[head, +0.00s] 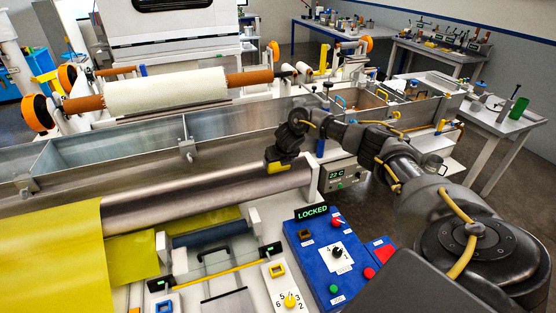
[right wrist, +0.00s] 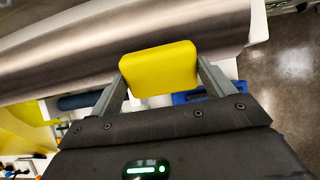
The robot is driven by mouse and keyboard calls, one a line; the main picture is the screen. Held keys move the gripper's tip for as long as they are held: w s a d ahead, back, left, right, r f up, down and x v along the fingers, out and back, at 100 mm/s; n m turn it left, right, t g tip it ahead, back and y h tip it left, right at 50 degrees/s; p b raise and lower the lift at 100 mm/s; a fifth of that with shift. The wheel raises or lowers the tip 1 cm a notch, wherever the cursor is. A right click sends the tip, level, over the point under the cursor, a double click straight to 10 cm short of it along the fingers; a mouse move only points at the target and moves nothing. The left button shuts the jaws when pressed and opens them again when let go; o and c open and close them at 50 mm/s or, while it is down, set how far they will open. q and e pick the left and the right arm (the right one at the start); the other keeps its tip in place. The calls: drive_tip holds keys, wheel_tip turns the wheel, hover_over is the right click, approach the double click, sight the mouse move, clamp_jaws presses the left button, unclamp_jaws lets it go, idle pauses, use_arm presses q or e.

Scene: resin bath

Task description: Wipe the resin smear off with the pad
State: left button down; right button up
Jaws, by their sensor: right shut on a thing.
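My right gripper (head: 280,160) is shut on a yellow pad (head: 277,168), over the right part of a long metal roller (head: 200,192). In the right wrist view the pad (right wrist: 158,68) is a rounded yellow block between the two fingers, with the roller (right wrist: 60,62) behind it. The pad overlaps the roller's edge; I cannot tell whether it touches the surface. I cannot make out a resin smear on the visible roller; the pad and gripper cover part of it. My left gripper is not in view.
A yellow sheet (head: 55,265) runs over the roller's left end. A metal trough (head: 110,150) lies behind it. A blue control box (head: 330,255) reading LOCKED and a display box reading 22 C (head: 344,175) stand near my right arm. A white roll (head: 150,90) is at the back.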

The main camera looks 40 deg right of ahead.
drive_tip(key=shift+s+a+r+p, duration=0.1)
drive_tip(key=shift+s+r+p, duration=0.1)
drive_tip(key=shift+r+p, duration=0.55)
drive_tip(key=shift+s+a+r, duration=0.15)
drive_tip(key=shift+s+r, duration=0.4)
drive_tip(key=shift+w, duration=0.1)
